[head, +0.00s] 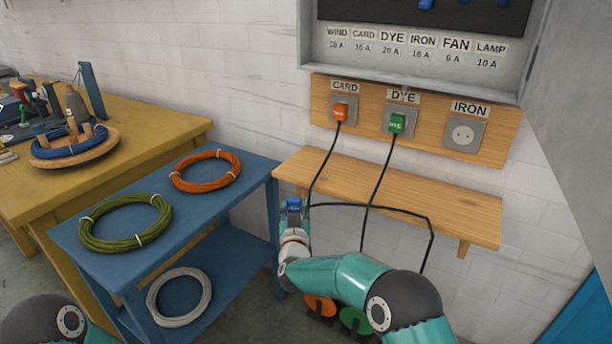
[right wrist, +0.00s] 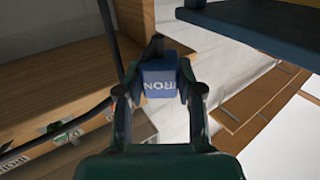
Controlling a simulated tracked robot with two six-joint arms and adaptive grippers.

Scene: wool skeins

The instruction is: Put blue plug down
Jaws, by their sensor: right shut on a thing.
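The blue plug (head: 294,203), marked IRON in the right wrist view (right wrist: 160,84), is held between the fingers of my right gripper (head: 293,212). That gripper is shut on it, off the left end of the wooden shelf (head: 420,196), near the blue rack's right corner. The IRON socket (head: 463,134) is empty. My left gripper is not in view; only part of my left arm shows at the bottom left.
An orange plug (head: 340,112) is in the CARD socket and a green plug (head: 397,123) in the DYE socket, their cords hanging across the shelf. The blue rack (head: 165,245) holds orange, green and white coils. A yellow table (head: 150,150) stands at left. The shelf's right part is clear.

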